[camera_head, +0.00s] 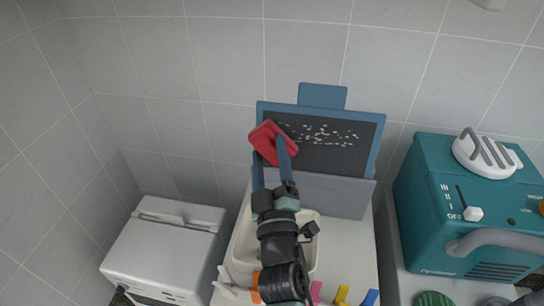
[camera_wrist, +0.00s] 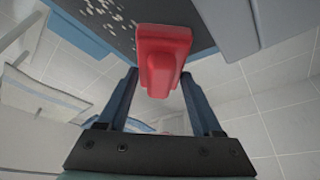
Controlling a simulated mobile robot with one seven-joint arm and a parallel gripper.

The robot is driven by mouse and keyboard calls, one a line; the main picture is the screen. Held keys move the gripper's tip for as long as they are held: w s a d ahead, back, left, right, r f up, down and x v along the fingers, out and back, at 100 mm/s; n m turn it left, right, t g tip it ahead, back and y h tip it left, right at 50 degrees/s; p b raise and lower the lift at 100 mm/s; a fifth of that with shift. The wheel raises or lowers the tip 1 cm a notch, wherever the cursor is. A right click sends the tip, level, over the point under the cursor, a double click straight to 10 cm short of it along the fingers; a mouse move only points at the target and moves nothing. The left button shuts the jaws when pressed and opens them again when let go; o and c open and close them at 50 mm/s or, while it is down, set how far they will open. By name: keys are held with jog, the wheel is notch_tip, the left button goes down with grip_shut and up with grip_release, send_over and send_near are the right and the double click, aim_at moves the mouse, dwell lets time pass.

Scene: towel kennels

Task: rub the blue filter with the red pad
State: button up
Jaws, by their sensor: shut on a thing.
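The blue filter (camera_head: 350,150) stands upright against the tiled wall, a blue frame around a dark panel with pale flecks scattered over its upper middle. My gripper (camera_head: 272,148) is shut on the red pad (camera_head: 265,136) at the panel's left side, over the left edge of the frame. The red pad also shows between the fingers in the wrist view (camera_wrist: 162,55), with the dark flecked panel behind it. Whether the pad touches the panel I cannot tell. My fingers and the pad hide part of the filter's left edge.
A teal machine (camera_head: 460,205) with a dial and hose stands at the right. A white lidded box (camera_head: 168,250) stands at the left. A pale bin (camera_head: 243,255) lies under my arm, with coloured clips (camera_head: 342,295) near the front edge.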

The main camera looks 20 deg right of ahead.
jog(key=s+a+b, duration=0.2)
jog(key=s, duration=0.1)
jog(key=shift+s+a+f, duration=0.15)
jog(key=shift+s, duration=0.05)
jog(key=shift+s+a+r+b, duration=0.25)
jog(key=shift+s+a, duration=0.25)
jog(key=shift+s, duration=0.3)
jog(key=shift+f, duration=0.1)
jog(key=shift+s+a+b, duration=0.45)
jog(key=shift+s, duration=0.2)
jog(key=shift+s+a+b, duration=0.4)
jog(key=shift+s+b, duration=0.05)
jog(key=shift+s, duration=0.15)
